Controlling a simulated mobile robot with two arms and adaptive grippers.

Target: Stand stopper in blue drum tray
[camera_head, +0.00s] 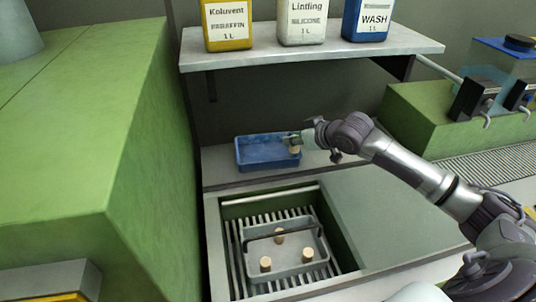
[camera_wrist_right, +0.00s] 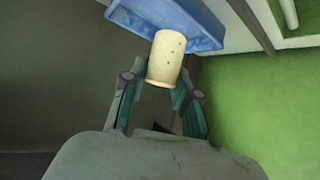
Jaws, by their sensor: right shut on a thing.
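A cork stopper (camera_wrist_right: 166,58) is held between the two fingers of my right gripper (camera_wrist_right: 160,92). In the head view my right gripper (camera_head: 294,141) is at the right end of the blue tray (camera_head: 254,169), with the stopper (camera_head: 294,150) below its fingers. The tray stands on a grey ledge under the shelf. The stopper overlaps the tray's right end in view; I cannot tell whether it touches the tray floor. The blue tray (camera_wrist_right: 200,22) also shows behind the stopper in the wrist view. My left gripper is not in view.
A grey tray (camera_head: 258,246) with a dark handle holds three cork stoppers in a slatted recess below the ledge. A shelf (camera_head: 310,53) with yellow, white and blue containers hangs above. Green cabinets (camera_head: 90,120) stand at left, and a green block (camera_head: 420,115) at right.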

